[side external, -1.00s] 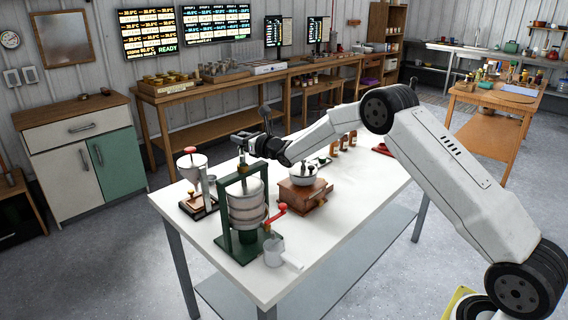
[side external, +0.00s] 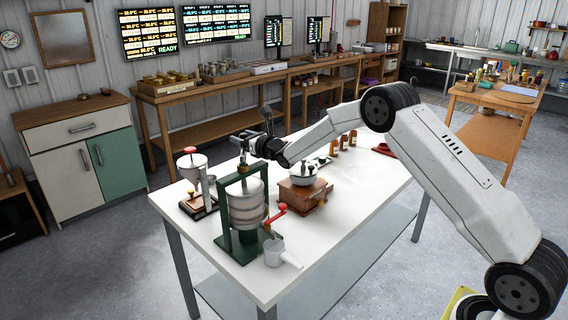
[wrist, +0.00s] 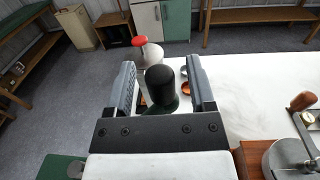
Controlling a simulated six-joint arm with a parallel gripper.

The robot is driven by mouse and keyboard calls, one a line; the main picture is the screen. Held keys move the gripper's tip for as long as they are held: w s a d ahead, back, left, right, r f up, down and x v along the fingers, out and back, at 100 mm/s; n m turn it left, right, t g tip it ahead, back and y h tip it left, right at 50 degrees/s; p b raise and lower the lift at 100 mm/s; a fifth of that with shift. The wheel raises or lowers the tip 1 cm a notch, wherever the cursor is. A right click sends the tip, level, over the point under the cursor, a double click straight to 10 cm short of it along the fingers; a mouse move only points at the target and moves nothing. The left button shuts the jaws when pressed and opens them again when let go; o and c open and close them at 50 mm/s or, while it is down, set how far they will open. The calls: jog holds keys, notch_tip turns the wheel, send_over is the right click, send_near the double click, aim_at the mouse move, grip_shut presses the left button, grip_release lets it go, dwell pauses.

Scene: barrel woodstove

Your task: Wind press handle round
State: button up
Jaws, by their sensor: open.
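The press (side external: 246,205) has a dark green frame around a pale ringed barrel and stands near the front left of the white table. My gripper (side external: 246,141) is above the top of the press. In the wrist view my gripper (wrist: 161,75) is open, with one finger on each side of a black upright knob, the press handle (wrist: 160,82). Gaps show between the knob and both fingers, so they look apart from it. The lower part of the handle is hidden behind my gripper's body.
A red-knobbed device with a white funnel (side external: 193,165) stands left of the press. A wooden box grinder (side external: 303,195) stands to its right. A red-tipped crank (side external: 281,209) sticks out between press and grinder.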

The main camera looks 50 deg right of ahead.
jog(key=shift+s, duration=0.1)
jog(key=shift+s+d, duration=0.2)
jog(key=shift+s, duration=3.6)
